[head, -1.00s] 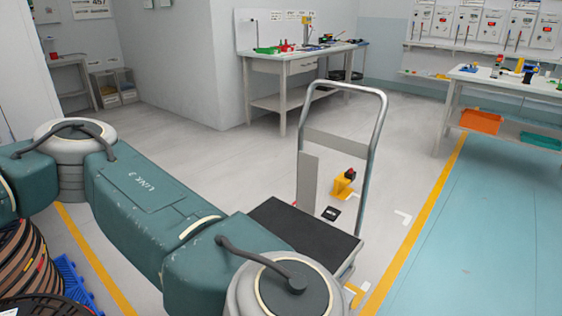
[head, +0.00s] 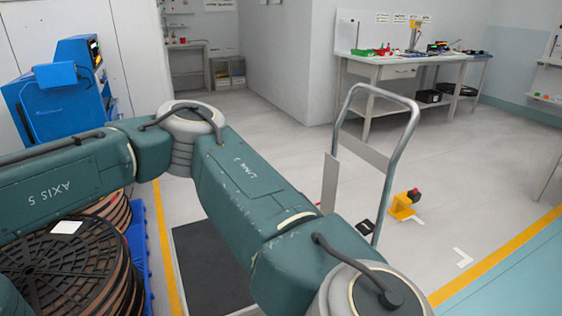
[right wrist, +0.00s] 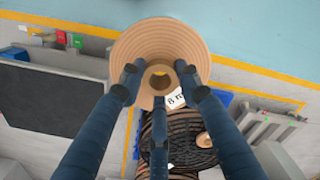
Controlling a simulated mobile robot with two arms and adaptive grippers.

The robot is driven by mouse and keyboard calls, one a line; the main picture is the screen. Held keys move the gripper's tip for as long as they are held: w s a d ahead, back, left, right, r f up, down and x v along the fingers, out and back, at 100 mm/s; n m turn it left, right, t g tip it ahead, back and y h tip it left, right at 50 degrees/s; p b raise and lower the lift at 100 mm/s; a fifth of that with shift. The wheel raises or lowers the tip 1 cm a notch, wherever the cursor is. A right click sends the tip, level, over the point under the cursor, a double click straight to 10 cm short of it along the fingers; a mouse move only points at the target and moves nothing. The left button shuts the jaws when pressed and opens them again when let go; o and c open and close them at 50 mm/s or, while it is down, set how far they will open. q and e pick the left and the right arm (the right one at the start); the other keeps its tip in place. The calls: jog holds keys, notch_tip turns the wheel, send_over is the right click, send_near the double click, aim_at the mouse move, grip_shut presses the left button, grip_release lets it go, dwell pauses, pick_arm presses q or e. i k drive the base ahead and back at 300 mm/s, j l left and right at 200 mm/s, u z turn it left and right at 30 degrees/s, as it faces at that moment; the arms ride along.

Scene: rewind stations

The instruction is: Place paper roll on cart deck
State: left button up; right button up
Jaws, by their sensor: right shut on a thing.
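The paper roll (right wrist: 160,38) is a tan, ringed disc with a hollow core, seen end-on in the right wrist view. My right gripper (right wrist: 159,84) is shut on it, with its dark blue fingers close around the core. The cart deck (head: 208,262) is a dark flat panel at the lower middle of the head view, partly hidden behind my arm. A dark panel in the right wrist view (right wrist: 55,98), left of the roll, looks like the same deck. The roll appears apart from it. My left gripper is not in view.
The cart's tall metal handle (head: 402,150) rises right of the deck.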

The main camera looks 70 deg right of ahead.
aim_at(239, 265)
jog(key=k+l, duration=0.1)
jog(key=l, duration=0.3)
jog(key=k+l+u, duration=0.1)
jog(key=l, duration=0.35)
jog(key=k+l, duration=0.1)
jog(key=l, duration=0.3)
jog(key=k+l+u, duration=0.1)
jog(key=l, duration=0.65)
